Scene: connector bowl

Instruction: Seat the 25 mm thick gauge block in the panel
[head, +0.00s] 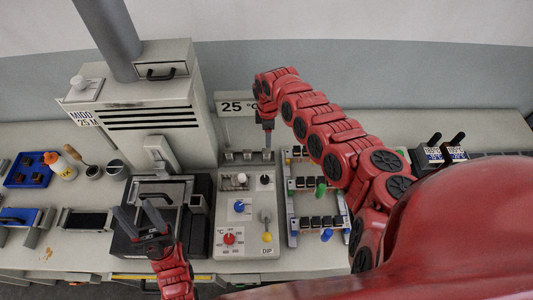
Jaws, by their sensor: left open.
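I cannot pick out the 25 mm gauge block for certain. A grey panel (232,248) with coloured knobs and a lever stands mid-bench; I cannot tell whether it is the task's panel. My left gripper (134,208) is open, its fingers spread over the black-based machine (122,247) left of that panel. I see nothing between its fingers. My right arm arches in from the right. Its gripper (268,143) points down behind the knob panel, below the "25 °C" sign (237,106). It is small and seen edge-on, so its jaw opening is unclear.
A rack (293,226) with black blocks and green and blue pieces stands right of the knob panel. A tall grey cabinet (152,95) rises behind. Two black-handled devices (433,153) stand far right.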

